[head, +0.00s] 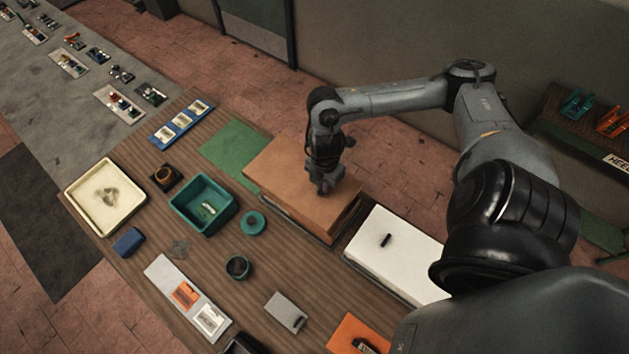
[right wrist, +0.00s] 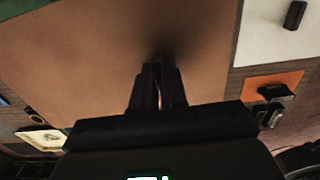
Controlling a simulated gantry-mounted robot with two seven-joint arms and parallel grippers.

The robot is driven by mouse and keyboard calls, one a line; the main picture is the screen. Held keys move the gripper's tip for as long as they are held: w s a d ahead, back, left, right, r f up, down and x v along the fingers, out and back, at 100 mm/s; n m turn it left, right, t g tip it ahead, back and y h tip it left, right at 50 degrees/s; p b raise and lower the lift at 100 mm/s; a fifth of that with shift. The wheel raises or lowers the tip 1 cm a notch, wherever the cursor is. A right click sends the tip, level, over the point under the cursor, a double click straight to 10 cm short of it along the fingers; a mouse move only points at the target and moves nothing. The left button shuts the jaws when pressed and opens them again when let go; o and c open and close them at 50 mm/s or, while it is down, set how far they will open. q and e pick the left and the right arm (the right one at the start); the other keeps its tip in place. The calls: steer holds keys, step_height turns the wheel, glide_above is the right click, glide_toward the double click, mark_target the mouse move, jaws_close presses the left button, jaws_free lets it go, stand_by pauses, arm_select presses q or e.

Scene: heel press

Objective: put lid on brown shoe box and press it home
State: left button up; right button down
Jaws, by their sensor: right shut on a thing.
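The brown shoe box (head: 318,234) stands at the back edge of the wooden table. Its flat brown lid (head: 283,172) lies over it; a darker strip shows below the lid at the near right corner, and I cannot tell whether the lid is fully seated. My right gripper (head: 326,188) points down at the lid's top, toward its right part. In the right wrist view the lid (right wrist: 90,50) fills most of the picture, and the gripper's fingers (right wrist: 158,105) are close together against it. The gripped part is hidden between the fingers. My left gripper is out of view.
A white box (head: 405,255) with a black knob stands right of the brown box. A green mat (head: 233,146) lies to its left. A teal bin (head: 181,212), cream tray (head: 72,187), teal disc (head: 253,223) and grey block (head: 284,310) occupy the table.

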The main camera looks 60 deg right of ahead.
mark_target(330, 190)
steer(key=shift+s+d+f, duration=0.2)
steer(key=shift+s+d, duration=0.25)
steer(key=shift+s, duration=0.2)
steer(key=shift+s+d+f, duration=0.2)
steer(key=shift+s, duration=0.05)
steer(key=shift+a+f+b, duration=0.1)
steer(key=shift+f+b, duration=0.35)
steer(key=shift+b, duration=0.05)
steer(key=shift+f+b, duration=1.45)
steer(key=shift+b, duration=0.2)
steer(key=shift+f, duration=0.3)
